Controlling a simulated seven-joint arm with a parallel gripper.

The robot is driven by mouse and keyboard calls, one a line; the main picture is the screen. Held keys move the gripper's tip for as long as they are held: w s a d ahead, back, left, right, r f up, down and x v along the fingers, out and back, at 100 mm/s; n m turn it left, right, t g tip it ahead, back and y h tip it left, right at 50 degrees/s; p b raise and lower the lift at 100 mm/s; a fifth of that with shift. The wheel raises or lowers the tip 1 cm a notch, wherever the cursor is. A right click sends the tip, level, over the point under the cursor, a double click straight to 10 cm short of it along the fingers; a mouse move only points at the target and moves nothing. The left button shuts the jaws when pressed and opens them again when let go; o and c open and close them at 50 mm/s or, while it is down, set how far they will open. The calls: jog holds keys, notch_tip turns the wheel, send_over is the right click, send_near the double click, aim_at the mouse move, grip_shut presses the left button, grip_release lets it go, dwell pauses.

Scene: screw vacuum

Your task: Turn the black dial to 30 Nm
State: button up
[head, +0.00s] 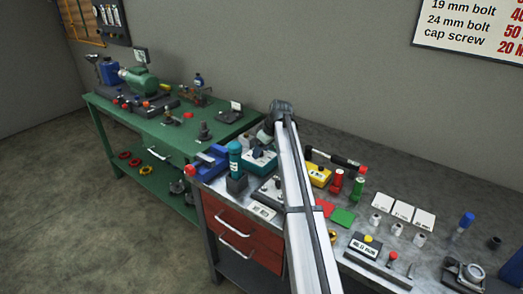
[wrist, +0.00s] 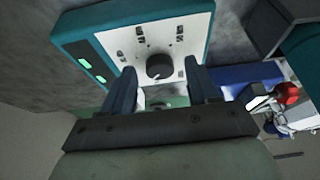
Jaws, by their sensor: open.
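The black dial (wrist: 159,65) sits on the white face of a teal box (wrist: 70,32) in the wrist view. Several small printed labels surround the dial; they are too small to read, and I cannot tell which one it points to. My gripper (wrist: 162,73) is open, with one finger on each side of the dial and a visible gap on both sides. I cannot tell how far the fingertips are above the face. In the head view the teal box (head: 261,161) stands on the grey bench, and my gripper (head: 267,136) is over it, partly hidden.
A blue vise (head: 211,160) and a teal bottle (head: 235,158) stand left of the box. A torque wrench (head: 335,158) lies behind. A wall sign (head: 470,28) lists bolt values.

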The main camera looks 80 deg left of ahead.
jog(key=shift+s+f, duration=0.1)
jog(key=shift+f, duration=0.05)
jog(key=c, duration=1)
jog(key=shift+c, duration=0.2)
jog(key=m+t, duration=0.1)
jog(key=m, duration=0.2)
jog(key=m+t+y, duration=0.1)
jog(key=m, duration=0.1)
jog(key=shift+s+d+m, duration=0.15)
jog(key=shift+s+m, duration=0.05)
jog(key=shift+m, duration=0.2)
jog(key=m+t, duration=0.1)
jog(key=m, duration=0.2)
jog(key=m+t, duration=0.1)
jog(key=m, duration=0.2)
jog(key=shift+s+t, duration=0.2)
jog(key=shift+t, duration=0.1)
jog(key=shift+m, duration=0.4)
